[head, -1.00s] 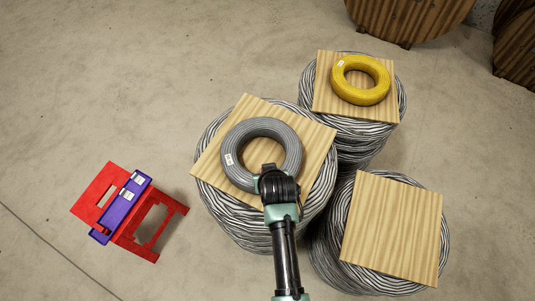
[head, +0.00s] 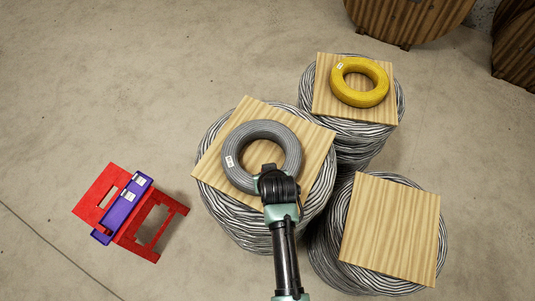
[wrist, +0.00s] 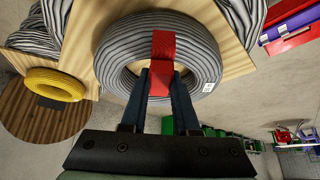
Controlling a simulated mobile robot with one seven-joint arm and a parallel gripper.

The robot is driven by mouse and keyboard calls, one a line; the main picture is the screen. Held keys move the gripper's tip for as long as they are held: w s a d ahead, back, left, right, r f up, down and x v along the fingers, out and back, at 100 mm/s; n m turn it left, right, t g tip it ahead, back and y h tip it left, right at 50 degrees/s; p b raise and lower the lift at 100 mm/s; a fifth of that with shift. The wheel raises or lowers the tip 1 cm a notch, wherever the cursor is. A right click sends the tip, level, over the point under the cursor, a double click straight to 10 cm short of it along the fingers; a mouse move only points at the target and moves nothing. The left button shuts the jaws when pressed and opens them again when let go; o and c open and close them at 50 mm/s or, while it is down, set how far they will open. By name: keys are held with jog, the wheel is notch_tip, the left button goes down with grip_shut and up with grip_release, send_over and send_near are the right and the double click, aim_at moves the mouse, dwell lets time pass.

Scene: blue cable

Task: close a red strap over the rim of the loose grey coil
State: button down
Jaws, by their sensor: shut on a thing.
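The loose grey coil (head: 238,143) lies flat on a square wooden board on a large cable drum; it fills the top of the wrist view (wrist: 120,50). A red strap (wrist: 163,46) lies across the coil's near rim in the wrist view. My gripper (wrist: 160,72) is at that rim, its two dark fingers shut on the strap. Whether the strap's ends meet under the rim is hidden. In the head view my wrist (head: 276,187) covers the strap and the coil's near rim.
A yellow coil (head: 345,92) lies on a board at the upper right. A bare board (head: 390,225) tops the cable bundle at the lower right. A red stool with a purple box (head: 122,208) stands on the floor at left. The floor between is clear.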

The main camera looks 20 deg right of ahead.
jog(key=shift+r, duration=0.25)
jog(key=shift+f, duration=0.25)
jog(key=shift+f+b, duration=0.6)
jog(key=shift+f, duration=0.1)
jog(key=shift+f, duration=0.1)
dwell(0.4)
jog(key=shift+f, duration=0.3)
jog(key=shift+r, duration=0.25)
jog(key=shift+r+p, duration=0.35)
